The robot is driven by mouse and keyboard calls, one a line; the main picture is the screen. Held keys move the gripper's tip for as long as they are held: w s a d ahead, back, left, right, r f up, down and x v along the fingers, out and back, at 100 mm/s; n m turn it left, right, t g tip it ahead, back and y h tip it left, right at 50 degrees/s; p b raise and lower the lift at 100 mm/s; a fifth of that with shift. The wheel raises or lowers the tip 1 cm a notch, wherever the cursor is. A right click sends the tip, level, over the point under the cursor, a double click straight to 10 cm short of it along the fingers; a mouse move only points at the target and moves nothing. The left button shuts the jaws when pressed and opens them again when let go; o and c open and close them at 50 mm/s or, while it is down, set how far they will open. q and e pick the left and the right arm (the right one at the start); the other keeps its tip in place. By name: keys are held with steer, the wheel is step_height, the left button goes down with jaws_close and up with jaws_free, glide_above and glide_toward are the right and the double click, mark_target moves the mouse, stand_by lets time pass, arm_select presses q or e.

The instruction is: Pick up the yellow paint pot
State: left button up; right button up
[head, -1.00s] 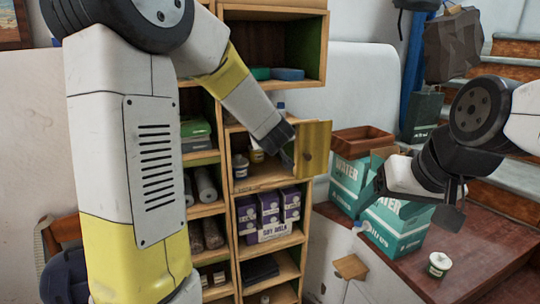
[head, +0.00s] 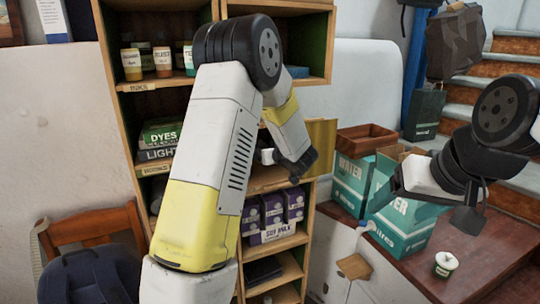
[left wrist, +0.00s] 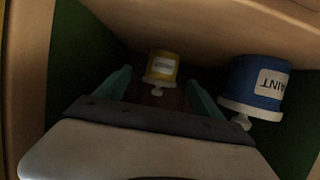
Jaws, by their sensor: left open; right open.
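The yellow paint pot (left wrist: 162,68) shows in the left wrist view inside a dim wooden compartment, with a pale label. It lies ahead of the opening between the teal fingers of my left gripper (left wrist: 160,92), which is open and empty. A larger blue paint pot (left wrist: 257,80) is just right of the right finger. In the head view my left gripper (head: 303,165) is at the cupboard opening by the yellow door; its fingers and the yellow pot cannot be made out there. My right gripper (head: 472,205) is open above the red-brown table, holding nothing visible.
The open yellow door (head: 322,138) stands close beside my left gripper. Soy milk cartons (head: 275,215) fill the shelf below. Water boxes (head: 403,225) and a small labelled pot (head: 445,264) stand on the table (head: 480,240). A chair (head: 95,230) is at the left.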

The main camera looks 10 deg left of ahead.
arm_select(q)
steer(key=shift+x, duration=2.75)
steer(key=shift+s+a+r, duration=0.1)
steer(key=shift+a, duration=0.05)
jaws_close()
